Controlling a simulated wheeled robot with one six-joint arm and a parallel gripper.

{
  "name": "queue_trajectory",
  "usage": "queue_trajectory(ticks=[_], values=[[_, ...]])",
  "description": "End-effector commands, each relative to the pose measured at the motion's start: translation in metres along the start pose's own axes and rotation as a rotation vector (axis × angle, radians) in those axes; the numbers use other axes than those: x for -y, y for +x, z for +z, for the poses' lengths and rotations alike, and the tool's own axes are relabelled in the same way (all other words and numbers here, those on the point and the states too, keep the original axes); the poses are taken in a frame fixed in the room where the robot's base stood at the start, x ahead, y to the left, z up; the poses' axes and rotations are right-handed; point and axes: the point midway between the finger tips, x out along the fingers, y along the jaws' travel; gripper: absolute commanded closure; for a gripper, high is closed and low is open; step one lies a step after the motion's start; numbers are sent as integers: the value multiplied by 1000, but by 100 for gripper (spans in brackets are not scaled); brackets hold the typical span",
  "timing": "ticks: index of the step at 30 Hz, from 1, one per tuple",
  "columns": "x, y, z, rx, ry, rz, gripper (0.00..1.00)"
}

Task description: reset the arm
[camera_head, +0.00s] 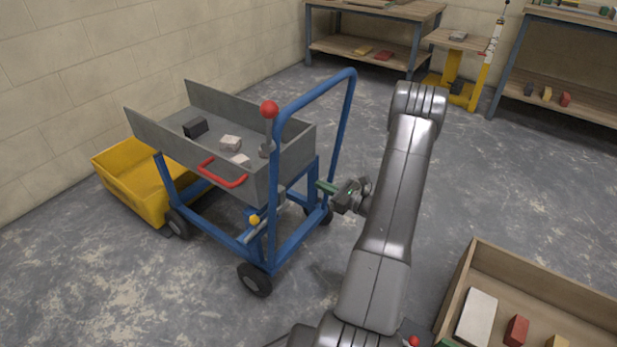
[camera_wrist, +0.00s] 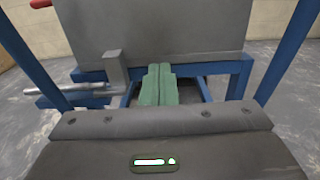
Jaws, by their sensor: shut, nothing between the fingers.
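My gripper (camera_head: 326,187) is at the right end of the blue-framed cart (camera_head: 292,243), in front of my raised arm. Its green fingers (camera_wrist: 157,86) are together and empty in the wrist view. They point at the cart's frame under the grey tray (camera_wrist: 150,35). In the head view the fingertips are close to a blue upright of the cart; I cannot tell whether they touch it.
The grey tray (camera_head: 264,178) holds a dark block (camera_head: 195,127) and pale rubble pieces. A red-ball lever (camera_head: 269,110) stands at it. A yellow tub (camera_head: 133,187) sits behind the cart. A wooden crate (camera_head: 462,282) with blocks is lower right. Floor between is clear.

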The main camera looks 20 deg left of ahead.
Motion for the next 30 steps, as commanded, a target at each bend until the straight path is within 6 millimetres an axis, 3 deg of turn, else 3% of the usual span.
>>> queue_trajectory(ticks=[6, 13, 23, 30], values=[[0, -33, 1, -1, 2, -1, 100], [0, -42, 0, -1, 1, 0, 100], [0, -38, -1, -1, 1, 1, 100], [-1, -4, -3, -1, 0, 5, 100]])
